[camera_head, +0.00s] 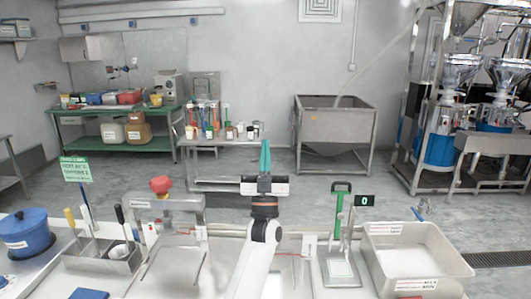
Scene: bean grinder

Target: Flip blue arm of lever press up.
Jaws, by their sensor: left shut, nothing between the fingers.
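My left gripper (265,157) is in the middle of the view, its teal fingers pointing up and shut with nothing between them. Its white arm rises from the bottom edge. No lever press shows clearly as such. A small blue bar (417,214) with a metal part beside it shows at the back rim of the grey bin, right of my gripper and well apart from it. I cannot tell whether it is the press's blue arm. A metal frame with a red knob (160,185) stands left of my gripper. My right gripper is not in view.
A green-handled stand (339,212) with a small display is right of my arm. The grey bin (389,260) is at the right. A tool holder (103,262) and blue pot (25,232) stand at the left. Open floor lies behind the table.

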